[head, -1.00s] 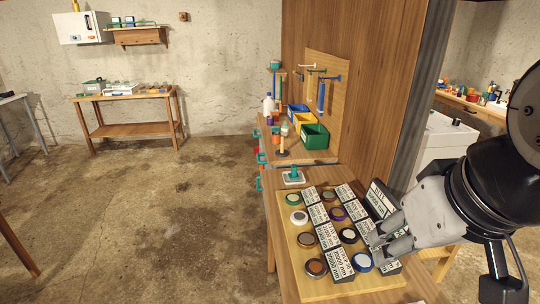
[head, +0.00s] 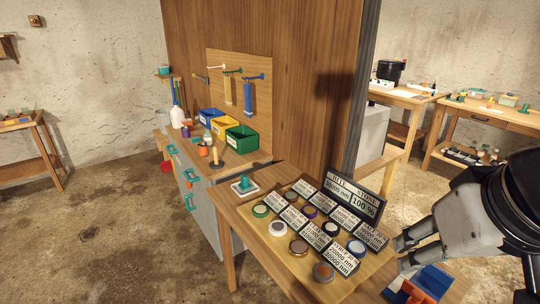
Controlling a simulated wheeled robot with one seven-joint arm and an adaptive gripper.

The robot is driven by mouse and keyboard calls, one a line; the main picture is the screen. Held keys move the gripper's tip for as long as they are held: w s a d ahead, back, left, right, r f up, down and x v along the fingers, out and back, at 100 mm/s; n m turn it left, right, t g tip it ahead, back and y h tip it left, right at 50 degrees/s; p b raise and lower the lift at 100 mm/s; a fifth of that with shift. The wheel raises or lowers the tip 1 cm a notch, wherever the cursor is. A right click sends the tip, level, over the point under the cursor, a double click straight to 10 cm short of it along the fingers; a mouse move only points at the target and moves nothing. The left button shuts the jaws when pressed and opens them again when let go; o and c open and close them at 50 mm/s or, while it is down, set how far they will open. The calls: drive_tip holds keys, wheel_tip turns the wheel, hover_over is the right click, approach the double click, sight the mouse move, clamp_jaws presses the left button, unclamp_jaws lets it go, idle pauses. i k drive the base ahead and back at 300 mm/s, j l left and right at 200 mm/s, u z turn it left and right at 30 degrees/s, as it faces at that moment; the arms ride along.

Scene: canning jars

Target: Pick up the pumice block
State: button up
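My gripper (head: 402,254) is at the right, over the right edge of the wooden table, with its fingers apart and nothing visible between them. I cannot tell for certain which thing is the pumice block. A larger sign (head: 354,193) stands at the back of the board. The gripper is right of all of these and touches none that I can see.
A white block with a green top (head: 243,187) lies left of the board. A blue-and-orange item (head: 421,284) is below my gripper. Blue, yellow and green bins (head: 241,139) stand on the bench behind. A wooden partition (head: 300,80) rises behind the table. Open floor is at left.

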sight(244, 186)
drive_tip(key=j+z, duration=0.25)
drive_tip(key=j, duration=0.25)
drive_tip(key=j+z, duration=0.2)
drive_tip(key=j, duration=0.25)
drive_tip(key=j+z, duration=0.25)
drive_tip(key=j, duration=0.25)
drive_tip(key=k+j+z, duration=0.25)
drive_tip(key=j, duration=0.2)
drive_tip(key=j+z, duration=0.2)
drive_tip(key=j, duration=0.3)
drive_tip(key=j+z, duration=0.6)
drive_tip(key=z, duration=0.2)
drive_tip(key=j+z, duration=0.4)
drive_tip(key=i+j, duration=0.15)
drive_tip(key=j, duration=0.15)
drive_tip(key=i+j, duration=0.1)
drive_tip(key=j, duration=0.25)
drive_tip(key=j+u, duration=0.1)
drive_tip(key=u, duration=0.35)
drive_tip(key=i+j+u, duration=0.1)
drive_tip(key=u, duration=0.85)
drive_tip(key=i+u, duration=0.15)
drive_tip(key=u, duration=0.3)
drive_tip(key=i+j+u, duration=0.1)
drive_tip(key=u, duration=0.35)
